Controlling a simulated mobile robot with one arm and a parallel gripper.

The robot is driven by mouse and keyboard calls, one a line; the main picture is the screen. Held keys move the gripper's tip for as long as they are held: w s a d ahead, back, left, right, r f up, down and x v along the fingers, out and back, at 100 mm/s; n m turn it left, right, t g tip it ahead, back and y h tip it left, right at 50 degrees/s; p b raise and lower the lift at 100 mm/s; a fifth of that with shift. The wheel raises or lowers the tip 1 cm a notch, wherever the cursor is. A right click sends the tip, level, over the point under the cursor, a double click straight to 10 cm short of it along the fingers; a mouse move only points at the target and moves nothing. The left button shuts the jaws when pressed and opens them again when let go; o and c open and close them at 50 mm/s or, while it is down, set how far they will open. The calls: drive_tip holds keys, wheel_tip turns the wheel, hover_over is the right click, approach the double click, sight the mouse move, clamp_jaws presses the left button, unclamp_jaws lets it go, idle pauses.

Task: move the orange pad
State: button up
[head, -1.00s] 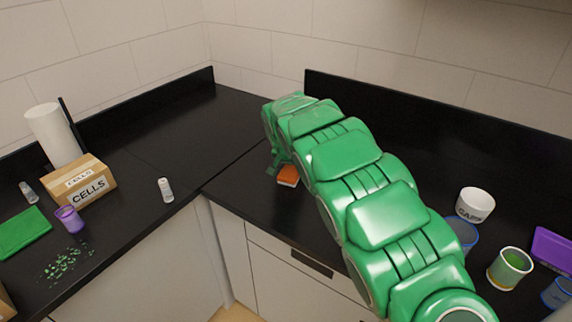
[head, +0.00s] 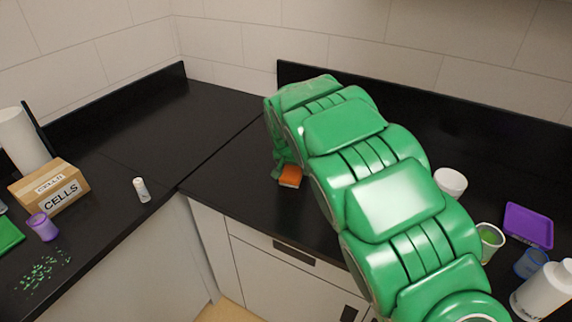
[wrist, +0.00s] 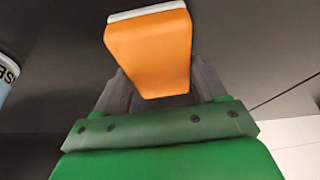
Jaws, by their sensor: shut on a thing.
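The orange pad (wrist: 150,52) is between the fingers of my gripper (wrist: 160,90) in the wrist view, with a pale strip along its far edge. In the head view the orange pad (head: 290,177) shows just below my gripper (head: 282,168), over the black counter near its front edge. My gripper is shut on the pad. My green arm hides part of the gripper and the counter behind it. I cannot tell whether the pad touches the counter.
On the left counter are a CELLS box (head: 50,187), a purple cup (head: 42,227), a white vial (head: 141,189) and green specks (head: 42,270). On the right are a white cup (head: 451,182), a purple tray (head: 528,225) and a white bottle (head: 545,290). The corner counter is clear.

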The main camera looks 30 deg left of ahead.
drive_tip(key=shift+d, duration=3.45)
drive_tip(key=shift+f, duration=0.1)
drive_tip(key=o, duration=1.1)
drive_tip(key=v, duration=0.8)
